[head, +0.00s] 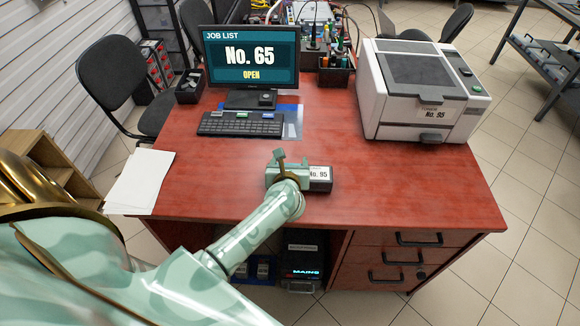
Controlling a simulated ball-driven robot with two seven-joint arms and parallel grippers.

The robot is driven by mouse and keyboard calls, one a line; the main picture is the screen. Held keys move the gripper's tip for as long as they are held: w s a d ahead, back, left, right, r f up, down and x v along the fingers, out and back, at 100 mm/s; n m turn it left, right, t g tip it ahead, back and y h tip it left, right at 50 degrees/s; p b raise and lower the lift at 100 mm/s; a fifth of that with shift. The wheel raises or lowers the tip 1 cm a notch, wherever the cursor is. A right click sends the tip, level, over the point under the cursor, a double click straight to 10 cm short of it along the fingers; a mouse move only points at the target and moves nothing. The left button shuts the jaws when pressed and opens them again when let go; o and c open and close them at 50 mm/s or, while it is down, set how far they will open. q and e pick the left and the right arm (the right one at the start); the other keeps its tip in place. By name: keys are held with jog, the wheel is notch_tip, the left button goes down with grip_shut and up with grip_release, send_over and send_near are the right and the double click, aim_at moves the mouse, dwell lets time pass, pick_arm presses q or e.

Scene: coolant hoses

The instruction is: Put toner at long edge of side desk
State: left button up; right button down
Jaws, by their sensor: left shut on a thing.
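The toner (320,178) is a small dark box with a white label reading No. 95. My left gripper (287,172) is shut on it, and the gripper covers the toner's left part. The toner is over the front middle of the red desk (400,195), a little in from its long front edge. I cannot tell whether it touches the desktop. My right gripper is not in view.
A grey printer (425,90) labelled No. 95 stands at the desk's right. Papers (140,182) lie at the left edge. The front right desktop is clear.

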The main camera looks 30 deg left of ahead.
pick_arm(q)
jog(key=shift+f, duration=0.15)
jog(key=shift+f, duration=0.15)
jog(key=o, duration=1.4)
